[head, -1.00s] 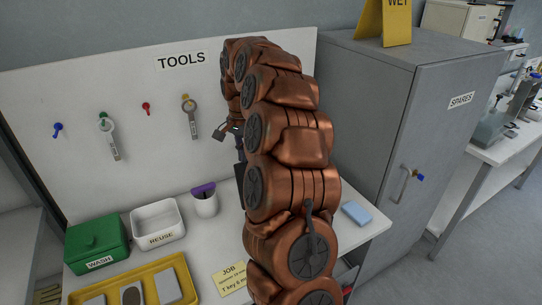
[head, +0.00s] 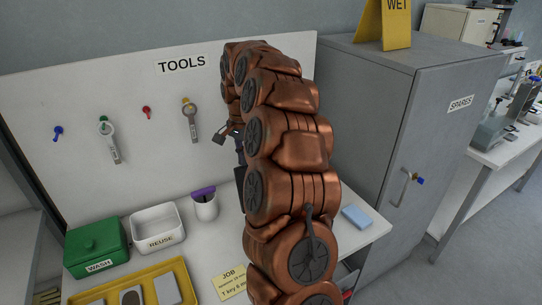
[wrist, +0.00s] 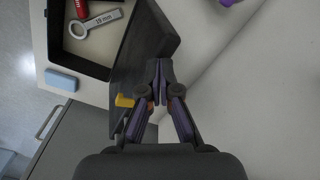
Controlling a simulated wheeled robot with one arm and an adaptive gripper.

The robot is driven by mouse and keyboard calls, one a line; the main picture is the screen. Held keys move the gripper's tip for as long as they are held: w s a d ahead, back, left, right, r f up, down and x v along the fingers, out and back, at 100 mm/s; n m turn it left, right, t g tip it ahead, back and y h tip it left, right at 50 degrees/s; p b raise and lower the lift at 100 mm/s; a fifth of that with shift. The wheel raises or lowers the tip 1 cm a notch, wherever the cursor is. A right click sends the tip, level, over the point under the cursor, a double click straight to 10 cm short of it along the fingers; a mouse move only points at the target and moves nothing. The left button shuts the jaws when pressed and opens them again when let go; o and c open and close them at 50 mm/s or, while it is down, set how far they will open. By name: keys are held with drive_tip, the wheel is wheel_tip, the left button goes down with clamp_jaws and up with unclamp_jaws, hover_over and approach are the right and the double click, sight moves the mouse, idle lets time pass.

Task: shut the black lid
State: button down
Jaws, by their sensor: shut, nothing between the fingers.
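The black lid (wrist: 143,45) shows in the wrist view as a dark panel standing open along the right side of a black box (wrist: 82,66). The box is open. A wrench marked 15 mm (wrist: 97,21) and a red-handled tool (wrist: 80,8) lie in it. My gripper (wrist: 158,66) is shut and empty, its tips close beside the lid's lower right part. I cannot tell whether they touch it. A small yellow piece (wrist: 125,101) shows at the lid's lower end. In the head view my arm hides the box and most of the gripper area.
A green WASH box (head: 97,243), a white REUSE bin (head: 158,228), a cup (head: 204,207) and a yellow tray (head: 180,265) stand on the bench. A blue block (head: 356,217) lies right of my arm. The tool board (head: 75,105) stands behind; a grey cabinet (head: 372,110) is at right.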

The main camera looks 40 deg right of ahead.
drive_tip(key=shift+f, duration=0.25)
idle(0.4)
drive_tip(key=shift+s, duration=0.15)
drive_tip(key=shift+s+a+r+b, duration=0.1)
drive_tip(key=shift+s+a+b, duration=0.1)
drive_tip(key=shift+s+b, duration=0.5)
drive_tip(key=shift+s+a+r+b, duration=0.1)
drive_tip(key=shift+s+a+b, duration=0.15)
drive_tip(key=shift+s+b, duration=0.45)
drive_tip(key=shift+s+a+r+b, duration=0.15)
drive_tip(key=shift+s+b, duration=0.25)
drive_tip(key=shift+s, duration=0.55)
drive_tip(key=shift+s+a, duration=0.1)
drive_tip(key=shift+s, duration=0.1)
drive_tip(key=shift+s+a+f+b, duration=0.1)
drive_tip(key=shift+s+a+b, duration=0.15)
drive_tip(key=shift+s+b, duration=0.6)
drive_tip(key=shift+s+a+f+b, duration=0.15)
drive_tip(key=shift+s+a+b, duration=0.15)
drive_tip(key=shift+s+b, duration=0.55)
drive_tip(key=shift+s+a+f+b, duration=0.1)
drive_tip(key=shift+s+a+b, duration=0.3)
drive_tip(key=shift+s, duration=0.75)
drive_tip(key=shift+d+r, duration=0.1)
drive_tip(key=shift+d, duration=0.1)
wheel_tip(320, 180, up, 6)
drive_tip(key=shift+p, duration=0.55)
